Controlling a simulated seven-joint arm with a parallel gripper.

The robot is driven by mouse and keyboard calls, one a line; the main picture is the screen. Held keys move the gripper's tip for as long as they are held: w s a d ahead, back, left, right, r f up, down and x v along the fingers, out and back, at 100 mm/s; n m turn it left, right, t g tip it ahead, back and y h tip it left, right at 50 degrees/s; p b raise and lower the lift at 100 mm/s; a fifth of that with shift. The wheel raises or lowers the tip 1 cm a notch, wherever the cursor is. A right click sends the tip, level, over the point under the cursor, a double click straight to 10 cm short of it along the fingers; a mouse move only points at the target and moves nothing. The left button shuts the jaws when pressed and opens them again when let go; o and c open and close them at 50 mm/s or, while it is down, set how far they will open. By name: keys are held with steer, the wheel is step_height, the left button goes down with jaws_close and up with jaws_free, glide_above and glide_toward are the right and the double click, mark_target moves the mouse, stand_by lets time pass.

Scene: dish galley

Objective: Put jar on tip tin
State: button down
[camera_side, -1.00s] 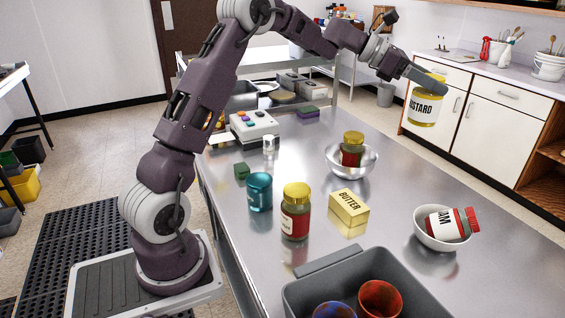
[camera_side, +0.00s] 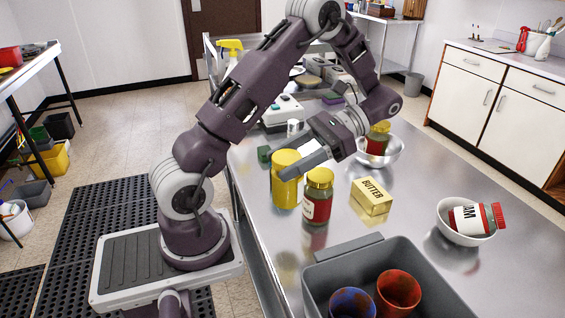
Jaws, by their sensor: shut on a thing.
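My gripper (camera_side: 297,166) is shut on the yellow mustard jar (camera_side: 286,190), which has a yellow lid. The jar is upright at the left side of the counter, just left of and behind a red-labelled jar with a gold lid (camera_side: 317,198). Its label faces away from view. The teal tin, seen earlier in this spot, is hidden now, apparently behind the mustard jar. I cannot tell whether the mustard jar touches the tin or the counter.
A butter box (camera_side: 371,196) stands right of the jars. A grey bin (camera_side: 345,250) with two cups is in front. A green block (camera_side: 264,154) lies behind.

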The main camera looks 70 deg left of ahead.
steer(key=w+a+r+m+t+y, duration=0.2)
steer(key=a+r+m+t+y, duration=0.2)
steer(key=a+m+y, duration=0.3)
steer(key=w+a+r+m+t+y, duration=0.35)
steer(key=a+m+y, duration=0.3)
steer(key=a, duration=0.25)
step_height(320, 180, down, 9)
steer(key=t, duration=0.1)
steer(key=shift+s+a+h, duration=0.15)
steer(key=shift+s+h, duration=0.15)
steer(key=shift+h, duration=0.05)
steer(key=c, duration=0.6)
jaws_free()
steer(key=shift+f, duration=0.1)
steer(key=shift+o, duration=0.2)
